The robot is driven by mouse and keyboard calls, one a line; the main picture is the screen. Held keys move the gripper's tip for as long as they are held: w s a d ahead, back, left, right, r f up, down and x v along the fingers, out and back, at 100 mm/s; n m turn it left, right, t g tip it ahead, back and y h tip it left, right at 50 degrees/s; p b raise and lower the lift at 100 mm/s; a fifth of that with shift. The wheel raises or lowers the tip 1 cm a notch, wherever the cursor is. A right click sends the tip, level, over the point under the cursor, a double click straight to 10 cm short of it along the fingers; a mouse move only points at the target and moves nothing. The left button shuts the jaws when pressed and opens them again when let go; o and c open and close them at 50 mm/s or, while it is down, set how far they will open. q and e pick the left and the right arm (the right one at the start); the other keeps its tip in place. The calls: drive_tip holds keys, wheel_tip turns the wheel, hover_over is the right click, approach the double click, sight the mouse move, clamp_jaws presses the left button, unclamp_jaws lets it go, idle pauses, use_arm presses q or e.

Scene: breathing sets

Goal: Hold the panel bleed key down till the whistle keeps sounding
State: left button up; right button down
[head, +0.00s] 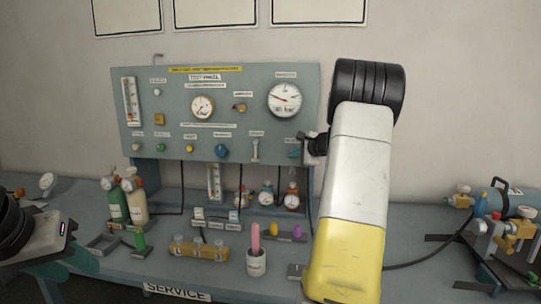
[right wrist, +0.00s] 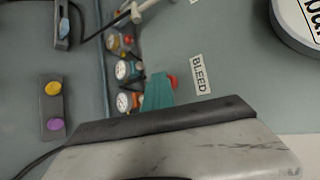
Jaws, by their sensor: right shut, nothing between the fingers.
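The bleed key shows as a small red piece (right wrist: 173,82) beside the BLEED label (right wrist: 198,72) in the right wrist view. It is partly hidden behind the teal fingertips of my right gripper (right wrist: 157,92). These are shut and empty, right at the key; I cannot tell whether they press it. In the head view my right gripper (head: 294,153) is at the lower right of the grey-green test panel (head: 250,86), hiding the key. My left gripper (head: 72,264) is low at the left edge, away from the panel; its opening is unclear. I cannot make out the whistle.
Green and cream bottles (head: 117,205) stand at the left of the bench. A white cup (head: 256,264) with a pink stick stands near the front middle. A blue cylinder with brass valves (head: 506,202) lies at the right. My right arm blocks part of the bench.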

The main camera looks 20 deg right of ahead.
drive_tip(key=shift+s, duration=0.1)
drive_tip(key=shift+s+a, duration=0.5)
drive_tip(key=shift+s, duration=0.2)
drive_tip(key=s+a, duration=0.1)
drive_tip(key=s, duration=0.2)
drive_tip(key=s+a, duration=0.1)
drive_tip(key=shift+s+a, duration=0.15)
drive_tip(key=shift+a, duration=0.2)
idle(0.4)
